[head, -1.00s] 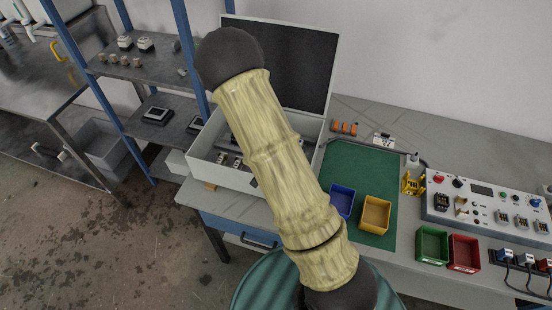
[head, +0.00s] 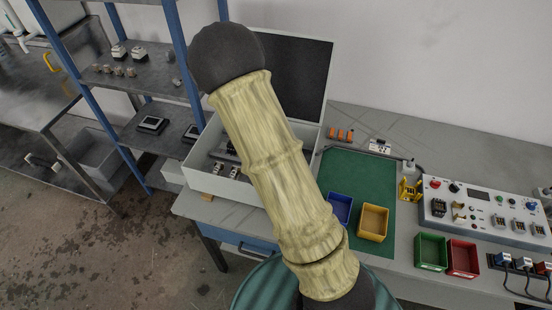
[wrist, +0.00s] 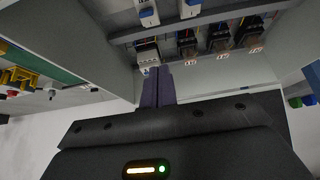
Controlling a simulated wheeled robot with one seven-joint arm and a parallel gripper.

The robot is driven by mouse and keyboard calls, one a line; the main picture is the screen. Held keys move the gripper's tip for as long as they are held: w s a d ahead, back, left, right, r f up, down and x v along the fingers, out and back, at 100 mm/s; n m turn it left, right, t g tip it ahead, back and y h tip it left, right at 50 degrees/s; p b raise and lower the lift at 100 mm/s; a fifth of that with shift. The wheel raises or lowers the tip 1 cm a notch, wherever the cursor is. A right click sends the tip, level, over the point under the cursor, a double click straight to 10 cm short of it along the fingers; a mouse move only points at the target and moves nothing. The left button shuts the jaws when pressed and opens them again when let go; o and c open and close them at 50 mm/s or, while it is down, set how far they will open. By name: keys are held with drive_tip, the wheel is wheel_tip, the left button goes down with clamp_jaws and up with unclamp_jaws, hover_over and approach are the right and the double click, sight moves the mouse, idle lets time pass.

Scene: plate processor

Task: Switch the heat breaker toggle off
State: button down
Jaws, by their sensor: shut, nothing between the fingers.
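A white cabinet (head: 232,188) with a raised dark lid (head: 292,75) stands on the bench behind my arm in the head view. Small breakers (head: 218,168) show inside it, partly hidden by my arm. In the wrist view, my gripper (wrist: 157,74) is shut and empty, its dark fingers reaching into the cabinet. The fingertips are just below or against a white-and-black module (wrist: 147,52); contact is unclear. Two white breakers with blue parts (wrist: 148,13) (wrist: 190,8) sit in the row beyond. I cannot tell which one is the heat breaker. The head view does not show the gripper.
More dark modules (wrist: 219,38) line the rail to the right in the wrist view. In the head view, blue (head: 339,208) and yellow (head: 373,222) bins and a control panel (head: 485,212) are to the right.

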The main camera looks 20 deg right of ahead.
drive_tip(key=s+a+r, duration=0.2)
drive_tip(key=s+r, duration=0.2)
drive_tip(key=shift+r, duration=0.2)
drive_tip(key=shift+w, duration=0.1)
idle(0.4)
drive_tip(key=s+a+r+n+g+y, duration=0.2)
drive_tip(key=s+r+n, duration=0.5)
drive_tip(key=s, duration=0.5)
wheel_tip(320, 180, up, 3)
drive_tip(key=shift+s+a+f+g+y, duration=0.15)
drive_tip(key=shift+s+a+g+y, duration=0.15)
drive_tip(key=shift+a+y, duration=0.55)
